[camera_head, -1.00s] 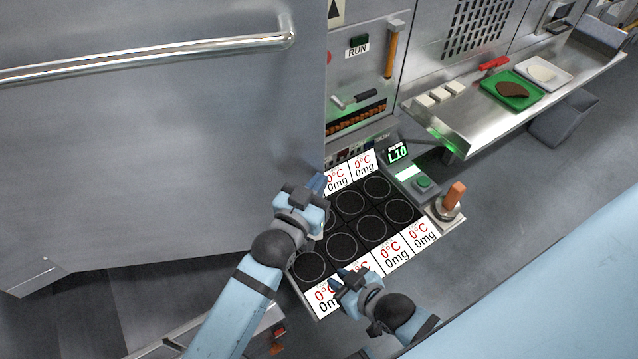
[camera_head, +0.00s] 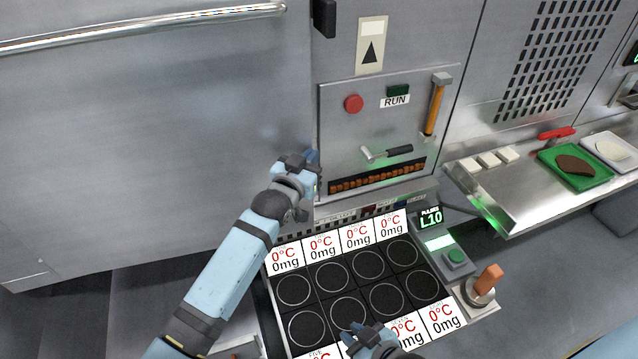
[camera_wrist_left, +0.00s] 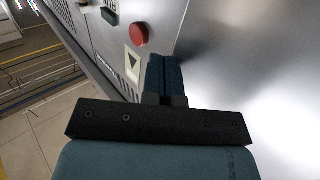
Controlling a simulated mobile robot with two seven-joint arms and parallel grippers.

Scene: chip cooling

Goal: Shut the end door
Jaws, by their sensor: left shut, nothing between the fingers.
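The end door (camera_head: 150,130) is a large smooth grey metal panel on the left, with a long horizontal bar handle (camera_head: 140,28) near the top. Its right edge stands beside the control panel; I cannot tell if it is fully closed. My left gripper (camera_head: 312,158) is shut and empty at the door's right edge, in front of the lower part. In the left wrist view its closed fingers (camera_wrist_left: 164,74) lie beside smooth metal (camera_wrist_left: 255,70), contact unclear. My right gripper (camera_head: 368,335) is low at the bottom edge, over the tray, partly cut off.
The control panel has a red button (camera_head: 353,103), a green RUN button (camera_head: 398,90) and an orange-handled lever (camera_head: 436,105). A black tray (camera_head: 350,270) with ringed spots and labels juts out below. A steel shelf (camera_head: 500,205) stands at right.

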